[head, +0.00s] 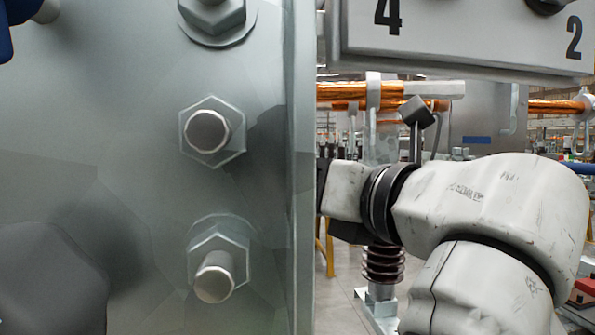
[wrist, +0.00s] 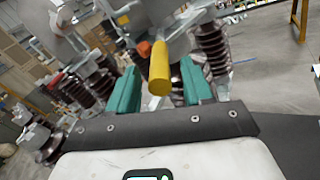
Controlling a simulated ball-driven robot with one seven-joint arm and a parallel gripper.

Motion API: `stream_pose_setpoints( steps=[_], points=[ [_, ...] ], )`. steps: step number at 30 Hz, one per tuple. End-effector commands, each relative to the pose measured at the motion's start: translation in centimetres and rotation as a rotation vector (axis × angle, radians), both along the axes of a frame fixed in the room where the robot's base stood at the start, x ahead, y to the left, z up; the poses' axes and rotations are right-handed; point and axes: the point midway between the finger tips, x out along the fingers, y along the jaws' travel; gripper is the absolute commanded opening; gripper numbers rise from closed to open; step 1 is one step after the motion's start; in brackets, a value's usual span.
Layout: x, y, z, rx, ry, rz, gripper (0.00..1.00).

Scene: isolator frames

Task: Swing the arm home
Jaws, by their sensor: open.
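My gripper (wrist: 158,84) shows in the wrist view with its two teal fingers apart. A yellow cylinder (wrist: 160,70) with an orange piece at its far end appears in the gap between the fingers. I cannot tell whether it lies between them or beyond them; no finger visibly touches it. In the head view my white arm comes in from the right and its far end passes behind a large grey metal plate (head: 90,130). My gripper is hidden there.
The plate, with several large bolts, fills the left half of the head view. A panel marked 4 and 2 (head: 460,35) hangs at the upper right. A brown ribbed insulator (head: 383,265) and copper bars (head: 360,90) stand behind. More insulators (wrist: 210,45) surround the fingers in the wrist view.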

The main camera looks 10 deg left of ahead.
Motion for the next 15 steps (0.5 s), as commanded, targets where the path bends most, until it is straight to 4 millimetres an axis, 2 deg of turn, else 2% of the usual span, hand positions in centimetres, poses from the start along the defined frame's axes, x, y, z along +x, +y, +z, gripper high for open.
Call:
stream_pose_setpoints(
  steps=[6,15],
  points=[
    [1.5,1.4,0.0,0.001,0.002,0.000,0.51],
    [1.7,1.6,-0.1,0.001,0.001,-0.001,0.51]
  ],
)
